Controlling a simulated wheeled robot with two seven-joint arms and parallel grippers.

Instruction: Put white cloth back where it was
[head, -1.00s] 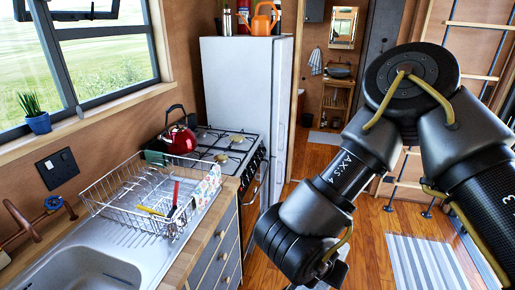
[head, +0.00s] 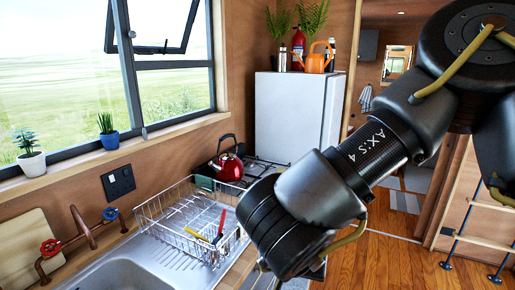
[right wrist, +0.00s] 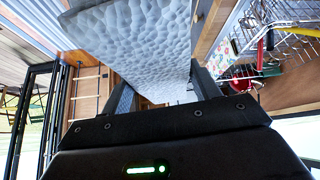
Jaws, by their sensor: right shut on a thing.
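In the right wrist view, the white cloth (right wrist: 135,42) is a pale sheet with a dimpled texture that fills the upper middle. My right gripper (right wrist: 162,95) is shut on its near end, and the cloth extends away from the fingers. In the head view my right arm crosses the right side and its forearm hides the gripper and the cloth. My left gripper is in neither view.
A wire dish rack (head: 175,215) with red and yellow utensils stands on the sink counter (head: 205,275). A red kettle (head: 228,166) is on the stove, with a white fridge (head: 295,110) behind. A striped towel (head: 366,98) hangs in the far room. Wooden floor is open at right.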

